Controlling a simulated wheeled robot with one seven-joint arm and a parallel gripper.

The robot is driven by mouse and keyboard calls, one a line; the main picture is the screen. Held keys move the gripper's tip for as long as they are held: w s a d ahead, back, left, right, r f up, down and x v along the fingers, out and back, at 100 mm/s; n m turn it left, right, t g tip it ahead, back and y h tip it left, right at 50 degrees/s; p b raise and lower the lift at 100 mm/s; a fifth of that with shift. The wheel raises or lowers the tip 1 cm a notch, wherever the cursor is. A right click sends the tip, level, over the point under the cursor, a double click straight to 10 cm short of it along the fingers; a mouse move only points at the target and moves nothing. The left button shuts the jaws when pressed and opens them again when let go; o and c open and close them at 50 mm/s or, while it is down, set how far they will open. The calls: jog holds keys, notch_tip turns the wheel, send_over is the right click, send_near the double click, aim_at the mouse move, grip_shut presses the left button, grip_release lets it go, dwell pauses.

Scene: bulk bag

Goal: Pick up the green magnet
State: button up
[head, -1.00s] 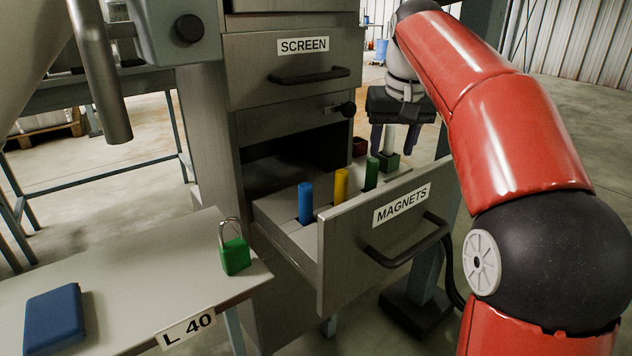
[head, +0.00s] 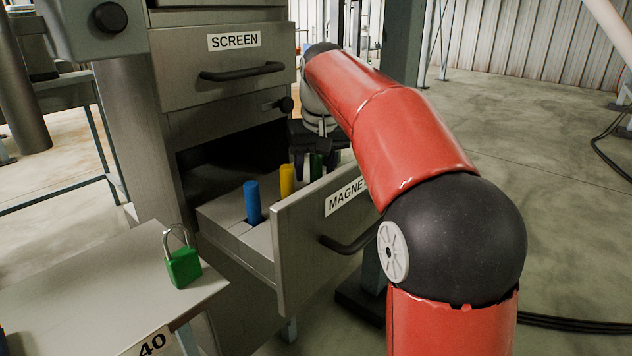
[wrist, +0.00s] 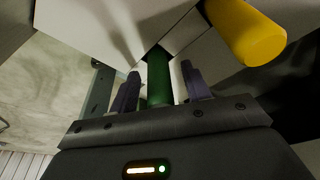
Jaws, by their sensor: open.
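The green magnet (head: 316,168) is a green cylinder in the open drawer labelled MAGNETS. Head view shows it partly hidden behind my gripper and arm. In the wrist view the green magnet (wrist: 159,72) stands between the two dark fingers. My gripper (head: 316,172) is open with one finger on each side of the magnet. In the wrist view my gripper (wrist: 160,85) shows a gap beside the magnet on both sides; I cannot tell how deep the fingers reach along it.
A yellow magnet (head: 287,180) and a blue magnet (head: 252,203) stand in the same drawer (head: 300,262). The SCREEN drawer (head: 222,72) above is shut. A green padlock (head: 183,266) sits on the pale table (head: 110,300) at left. Open floor lies to the right.

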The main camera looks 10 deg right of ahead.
jog(key=shift+c, duration=0.5)
grip_shut()
jog(key=shift+r, duration=0.15)
